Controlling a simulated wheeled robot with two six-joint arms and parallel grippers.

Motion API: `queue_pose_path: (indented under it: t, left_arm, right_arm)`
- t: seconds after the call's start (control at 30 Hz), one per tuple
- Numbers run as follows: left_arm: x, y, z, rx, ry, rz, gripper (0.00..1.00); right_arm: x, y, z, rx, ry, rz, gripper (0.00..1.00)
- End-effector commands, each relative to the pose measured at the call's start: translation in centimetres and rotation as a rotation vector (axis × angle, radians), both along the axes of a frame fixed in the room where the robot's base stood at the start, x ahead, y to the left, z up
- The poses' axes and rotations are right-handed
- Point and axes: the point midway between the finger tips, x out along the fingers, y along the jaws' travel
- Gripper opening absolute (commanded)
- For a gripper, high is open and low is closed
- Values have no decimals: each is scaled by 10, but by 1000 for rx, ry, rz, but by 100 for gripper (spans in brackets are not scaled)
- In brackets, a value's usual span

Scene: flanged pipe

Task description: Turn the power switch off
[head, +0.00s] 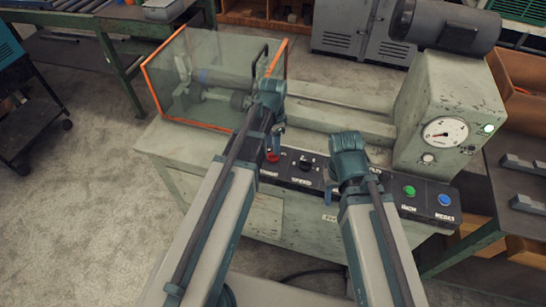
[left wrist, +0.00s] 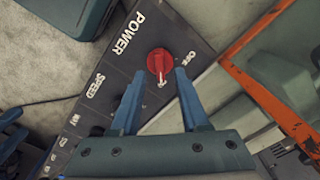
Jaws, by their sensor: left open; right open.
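The power switch is a red rotary knob (left wrist: 160,62) on a dark control panel, beside the word POWER. A white line on the knob points toward a small mark at its lower edge, and a label that seems to read OFF sits to its right. The knob also shows in the head view (head: 272,156), partly behind my left gripper (head: 278,143). In the left wrist view, my left gripper (left wrist: 160,74) is open, its fingertips on either side of the knob's near edge; contact is unclear. My right gripper (head: 329,190) is open over the panel, right of the speed knob.
A black SPEED knob (head: 306,164) sits right of the red one. Green (head: 409,191) and blue (head: 445,199) buttons are at the panel's right end. An orange-framed clear guard (head: 205,75) stands behind the panel.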

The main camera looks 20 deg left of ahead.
Motion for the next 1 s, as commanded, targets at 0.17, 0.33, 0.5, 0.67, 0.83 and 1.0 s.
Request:
queue_pose_path:
  t: [0.17, 0.33, 0.5, 0.67, 0.83, 1.0]
  left_arm:
    - [0, 0, -28, 0, 0, 0, 45]
    - [0, 0, -33, 0, 0, 0, 45]
    - [0, 0, -32, 0, 0, 0, 45]
    - [0, 0, -32, 0, 0, 0, 29]
    - [0, 0, -32, 0, 0, 0, 0]
    - [0, 0, -32, 0, 0, 0, 0]
  right_arm:
    - [0, 0, -28, 0, 0, 0, 50]
    - [0, 0, -33, 0, 0, 0, 50]
    - [0, 0, -32, 0, 0, 0, 50]
    - [0, 0, -32, 0, 0, 0, 50]
    - [0, 0, -32, 0, 0, 0, 50]
    - [0, 0, -32, 0, 0, 0, 50]
